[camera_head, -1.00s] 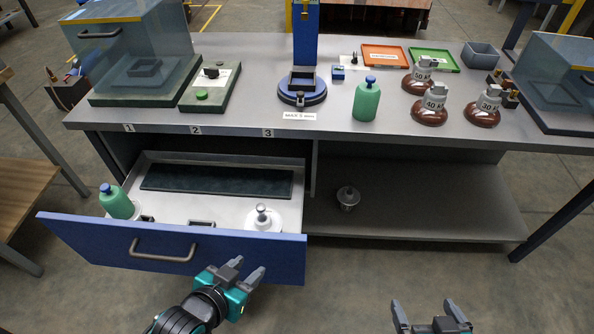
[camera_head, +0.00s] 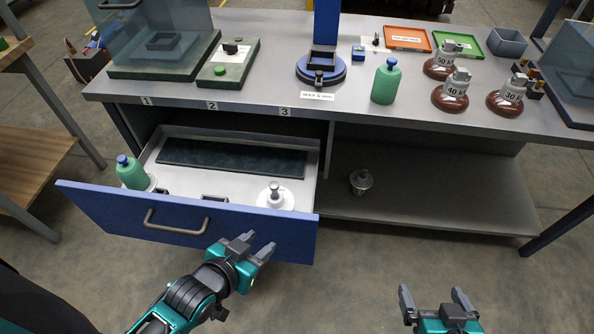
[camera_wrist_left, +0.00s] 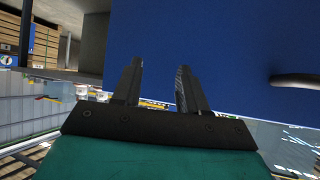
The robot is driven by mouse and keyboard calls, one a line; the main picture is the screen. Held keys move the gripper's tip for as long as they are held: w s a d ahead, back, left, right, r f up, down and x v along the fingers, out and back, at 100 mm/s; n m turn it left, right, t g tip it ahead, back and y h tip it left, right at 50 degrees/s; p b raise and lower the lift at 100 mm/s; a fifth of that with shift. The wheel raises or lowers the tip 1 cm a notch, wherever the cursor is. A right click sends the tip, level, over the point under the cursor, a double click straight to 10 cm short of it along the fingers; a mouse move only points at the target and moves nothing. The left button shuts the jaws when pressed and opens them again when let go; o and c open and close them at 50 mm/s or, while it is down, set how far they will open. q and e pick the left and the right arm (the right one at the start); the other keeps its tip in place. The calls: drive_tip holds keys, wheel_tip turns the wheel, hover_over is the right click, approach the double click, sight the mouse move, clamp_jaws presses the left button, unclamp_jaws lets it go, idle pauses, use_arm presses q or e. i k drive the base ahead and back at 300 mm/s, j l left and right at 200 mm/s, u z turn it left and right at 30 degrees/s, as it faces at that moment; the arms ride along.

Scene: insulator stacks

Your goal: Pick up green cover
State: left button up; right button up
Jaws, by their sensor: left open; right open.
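A green cover with a blue top (camera_head: 132,174) stands at the left end of the open drawer (camera_head: 236,230). A second green cover (camera_head: 386,82) with a blue top stands upright on the tabletop, right of centre. My left gripper (camera_head: 259,243) is open and empty in front of the drawer's blue front, right of its handle. In the left wrist view, the open fingers (camera_wrist_left: 158,85) point at the blue drawer front (camera_wrist_left: 225,50), with nothing between them. My right gripper (camera_head: 433,293) is open and empty, low in front of the bench. Neither gripper touches a green cover.
The drawer also holds a white insulator (camera_head: 275,196) and a dark mat (camera_head: 232,158). Several brown insulators (camera_head: 451,91) stand on the bench (camera_head: 420,126). A grey insulator (camera_head: 361,181) is on the lower shelf (camera_head: 430,200). The floor before the shelf is clear.

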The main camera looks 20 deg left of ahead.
sight(387, 80)
drive_tip(key=u, duration=0.6)
drive_tip(key=l+u, duration=0.15)
drive_tip(key=u, duration=0.25)
drive_tip(key=l+u, duration=0.2)
drive_tip(key=u, duration=0.2)
drive_tip(key=l+u, duration=0.15)
drive_tip(key=u, duration=0.25)
drive_tip(key=k+l+u, duration=0.1)
drive_tip(key=l+u, duration=0.25)
drive_tip(key=k+l+u, duration=0.15)
drive_tip(key=l+u, duration=0.2)
drive_tip(key=k+l, duration=0.15)
drive_tip(key=l, duration=0.15)
drive_tip(key=k+l+u, duration=0.15)
drive_tip(key=l, duration=0.15)
drive_tip(key=k+l, duration=0.15)
drive_tip(key=l, duration=0.15)
